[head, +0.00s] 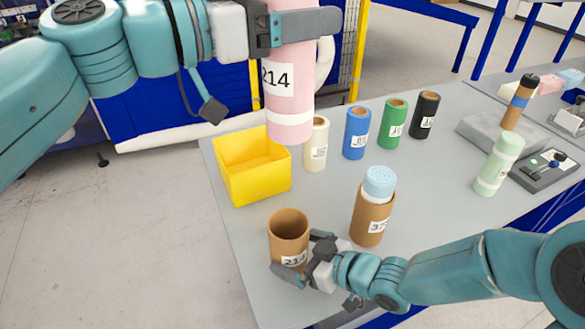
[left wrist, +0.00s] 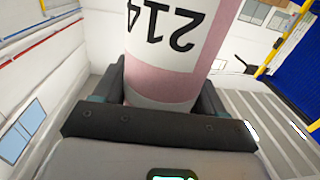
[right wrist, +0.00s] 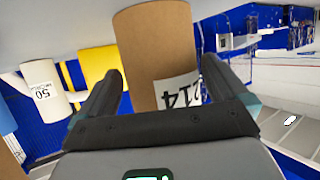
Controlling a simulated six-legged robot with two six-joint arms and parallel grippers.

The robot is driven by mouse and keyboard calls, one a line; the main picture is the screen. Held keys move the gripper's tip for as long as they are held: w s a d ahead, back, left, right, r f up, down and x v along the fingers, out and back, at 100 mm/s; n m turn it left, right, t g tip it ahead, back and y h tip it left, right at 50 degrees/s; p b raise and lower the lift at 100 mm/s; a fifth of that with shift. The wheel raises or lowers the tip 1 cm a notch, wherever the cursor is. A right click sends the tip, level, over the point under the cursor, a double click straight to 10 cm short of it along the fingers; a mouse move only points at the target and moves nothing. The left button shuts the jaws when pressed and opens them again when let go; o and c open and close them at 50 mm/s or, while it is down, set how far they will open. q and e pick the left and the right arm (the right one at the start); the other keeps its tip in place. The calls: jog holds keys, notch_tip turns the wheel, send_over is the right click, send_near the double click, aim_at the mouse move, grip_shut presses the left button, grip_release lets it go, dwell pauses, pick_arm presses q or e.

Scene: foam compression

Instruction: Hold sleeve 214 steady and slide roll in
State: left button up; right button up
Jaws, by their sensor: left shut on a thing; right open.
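A pink roll labelled 214 (head: 290,112) is upright in the air, its lower end above the tabletop. My left gripper (head: 298,26) is shut on it, and the roll also shows between the fingers in the left wrist view (left wrist: 170,62). A brown, open-topped sleeve (head: 286,246) stands upright near the table's front left edge, its mouth empty. My right gripper (head: 298,260) is open with its fingers on either side of this sleeve. The right wrist view shows the sleeve (right wrist: 155,50) between the fingers with label 214; whether they touch it is unclear.
A yellow bin (head: 250,185) stands behind the sleeve. A brown sleeve with a pale blue roll in it (head: 370,222) stands to the right. Cream (head: 316,150), blue (head: 357,138), green (head: 392,130) and black (head: 425,118) rolls stand at the back. A pale green roll (head: 497,170) stands at right.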

aim_at(294, 144)
pick_arm(q)
jog(key=shift+s+r, duration=0.1)
pick_arm(e)
jog(key=shift+x, duration=0.85)
jog(key=c, duration=0.8)
jog(key=shift+c, duration=0.2)
pick_arm(q)
jog(key=shift+m+g+h, duration=0.3)
jog(key=shift+m+g, duration=0.1)
jog(key=shift+g, duration=0.2)
notch_tip(294, 144, down, 14)
jog(key=shift+s+a+r, duration=0.1)
jog(key=shift+s+a, duration=0.05)
jog(key=shift+f, duration=2.05)
